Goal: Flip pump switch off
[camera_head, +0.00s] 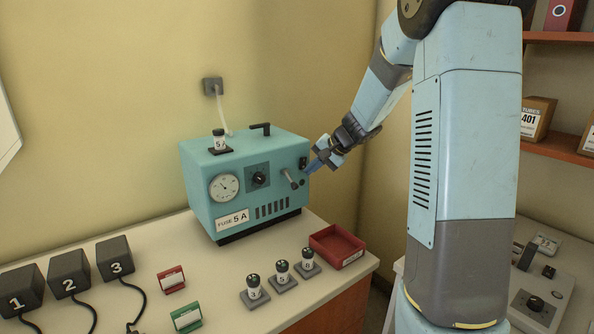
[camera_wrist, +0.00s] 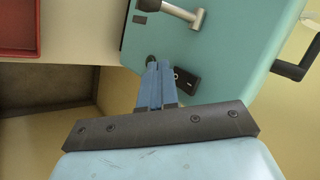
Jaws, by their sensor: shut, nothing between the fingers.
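A teal pump box (camera_head: 200,192) stands on the bench, with a dial gauge, a knob and a metal lever (camera_head: 290,178) on its front. A black rocker switch (camera_wrist: 186,82) with a white mark sits near the front's right edge. It also shows small in the head view (camera_head: 303,162). My gripper (camera_wrist: 156,66) is shut and empty, its blue fingers pointing at the front right beside the switch. In the head view the gripper (camera_head: 312,167) comes in from the right. I cannot tell whether the fingertips touch the panel or the switch.
A small dark round fitting (camera_wrist: 151,59) lies by the fingertips. The lever (camera_wrist: 182,12) juts out nearby. A red tray (camera_head: 337,246), several black-capped pieces (camera_head: 282,275) and numbered dark blocks (camera_head: 70,274) stand on the bench. A wall is close behind the pump.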

